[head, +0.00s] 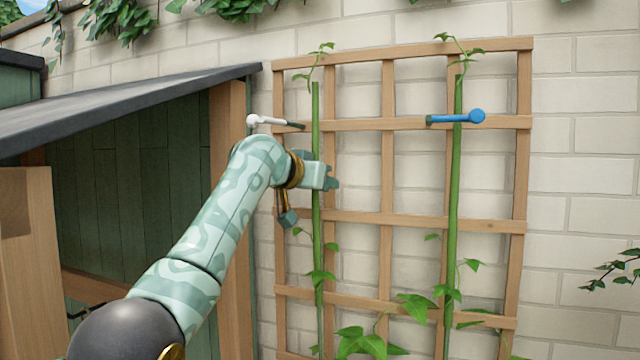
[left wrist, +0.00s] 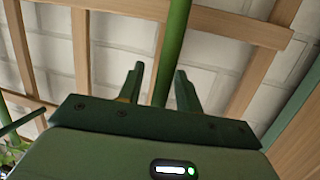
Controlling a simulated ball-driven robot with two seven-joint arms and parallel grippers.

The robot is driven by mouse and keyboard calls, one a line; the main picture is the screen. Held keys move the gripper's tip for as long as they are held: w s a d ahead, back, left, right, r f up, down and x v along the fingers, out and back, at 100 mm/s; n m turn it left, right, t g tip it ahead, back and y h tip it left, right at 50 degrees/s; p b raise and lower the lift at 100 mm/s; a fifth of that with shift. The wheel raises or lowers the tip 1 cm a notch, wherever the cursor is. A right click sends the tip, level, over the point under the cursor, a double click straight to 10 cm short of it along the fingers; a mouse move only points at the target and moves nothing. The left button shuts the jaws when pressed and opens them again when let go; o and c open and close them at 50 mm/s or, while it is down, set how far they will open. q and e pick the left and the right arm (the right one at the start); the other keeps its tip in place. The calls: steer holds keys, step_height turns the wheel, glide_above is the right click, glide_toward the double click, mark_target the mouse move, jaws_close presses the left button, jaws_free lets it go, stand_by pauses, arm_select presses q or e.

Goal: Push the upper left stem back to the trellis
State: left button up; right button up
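The left stem (head: 316,115) is a thick green upright in front of the left part of the wooden trellis (head: 387,160). Its upper end is bare and stands close to straight. My left gripper (head: 331,183) is at the stem's upper half and hides a short piece of it. In the left wrist view, my left gripper (left wrist: 160,72) has its two fingers apart, with the stem (left wrist: 173,40) running between them in the picture. I cannot tell whether either finger touches it. The gap between stem and trellis is hard to judge. My right gripper is not in view.
A white-headed clip (head: 268,121) with a dark end is on the upper crossbar, left of the stem. A blue clip (head: 455,117) lies across the right stem (head: 453,190). A green shed (head: 130,170) with a dark roof stands left. Leaves grow low on the trellis.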

arm_select(q)
steer(key=b+v, duration=1.2)
steer(key=v, duration=0.4)
steer(key=shift+s, duration=0.25)
steer(key=shift+c, duration=0.3)
